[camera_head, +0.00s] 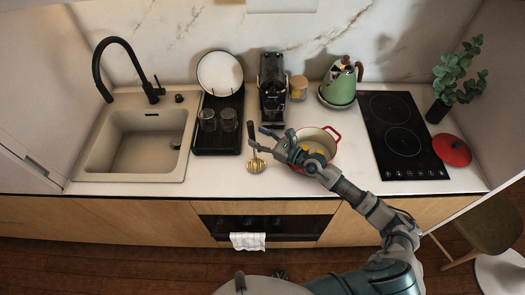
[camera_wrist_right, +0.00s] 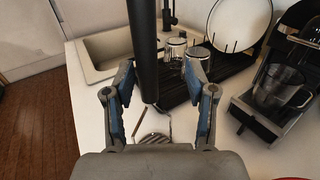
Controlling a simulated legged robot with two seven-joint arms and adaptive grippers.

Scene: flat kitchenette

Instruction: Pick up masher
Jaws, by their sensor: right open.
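The masher (camera_head: 256,165) stands on the white counter near the front edge, left of the red pot, its round slotted head down and its dark handle pointing up. In the right wrist view its black handle (camera_wrist_right: 143,50) rises between my fingers, with the striped metal head partly visible below. My right gripper (camera_head: 259,139) is open beside the masher's handle. In the wrist view the two blue-padded fingers of this gripper (camera_wrist_right: 163,100) are spread on either side of the handle, with gaps showing. My left gripper is not in view.
A red pot (camera_head: 334,134) stands right of the masher, partly behind my right arm. A dark drying rack (camera_head: 218,143) with glasses, a coffee machine (camera_head: 272,85) and a sink (camera_head: 140,140) are nearby. The green kettle (camera_head: 340,83) and black cooktop (camera_head: 400,135) are to the right.

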